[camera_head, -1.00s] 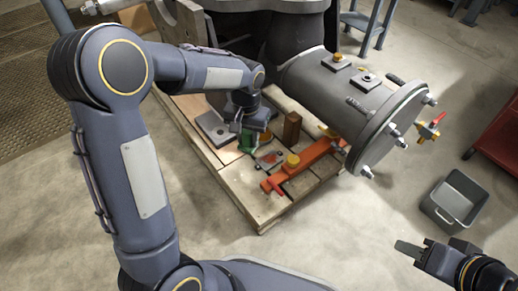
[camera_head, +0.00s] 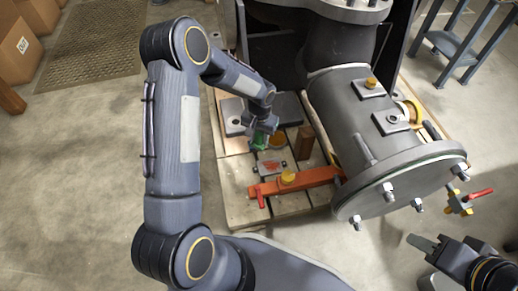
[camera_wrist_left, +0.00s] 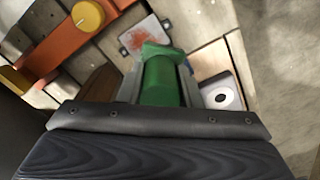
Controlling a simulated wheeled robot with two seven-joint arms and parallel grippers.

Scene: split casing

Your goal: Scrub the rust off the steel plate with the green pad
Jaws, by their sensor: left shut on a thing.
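The steel plate (camera_head: 270,166) lies on the wooden pallet and carries a reddish-brown rust patch. It also shows in the left wrist view (camera_wrist_left: 134,38), with the rust near its middle. My left gripper (camera_head: 262,137) is shut on the green pad (camera_head: 259,141), which fills the space between its fingers in the left wrist view (camera_wrist_left: 163,80). The pad's far end overlaps the plate's near edge in that view; I cannot tell whether it touches. My right gripper (camera_head: 424,243) is at the lower right, away from the plate, and its finger opening is unclear.
An orange bar (camera_head: 310,180) with a yellow knob lies just in front of the plate. A wooden block (camera_head: 304,143) stands to its right. A large grey flanged cylinder (camera_head: 365,120) fills the right side. A grey square plate (camera_head: 232,116) lies behind left.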

